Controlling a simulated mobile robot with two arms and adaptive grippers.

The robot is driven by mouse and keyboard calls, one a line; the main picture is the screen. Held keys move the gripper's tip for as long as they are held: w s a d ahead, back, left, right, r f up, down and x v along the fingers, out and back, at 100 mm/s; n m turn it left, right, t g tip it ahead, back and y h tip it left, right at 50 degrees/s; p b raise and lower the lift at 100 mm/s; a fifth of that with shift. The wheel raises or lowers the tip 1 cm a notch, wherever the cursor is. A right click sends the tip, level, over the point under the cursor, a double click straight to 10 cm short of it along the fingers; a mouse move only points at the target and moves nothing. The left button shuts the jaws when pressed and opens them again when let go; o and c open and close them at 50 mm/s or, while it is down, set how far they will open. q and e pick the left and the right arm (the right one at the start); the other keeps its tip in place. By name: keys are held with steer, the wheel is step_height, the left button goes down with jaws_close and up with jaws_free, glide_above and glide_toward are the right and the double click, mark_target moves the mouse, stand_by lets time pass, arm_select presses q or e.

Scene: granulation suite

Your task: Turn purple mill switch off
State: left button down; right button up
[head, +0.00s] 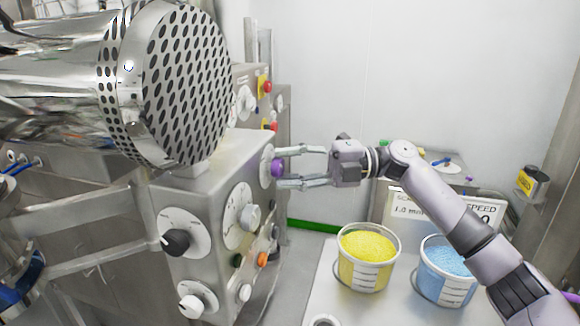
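The purple mill switch (277,167) is a small round knob on a pale dial plate, on the side of the steel control box (190,205) that faces right. My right gripper (283,167) reaches in from the right, its two long fingers spread above and below the purple knob. The fingers look open, with a gap between them and the knob; whether either finger touches it I cannot tell. The knob's pointer direction is too small to read.
A perforated steel drum (188,82) hangs over the box at upper left. Black and white knobs, such as the black one (177,242), cover the box's front. A yellow powder bucket (369,255) and a blue one (446,268) stand on a table below my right arm.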

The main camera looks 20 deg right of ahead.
steer(key=shift+o, duration=0.8)
steer(key=v, duration=1.2)
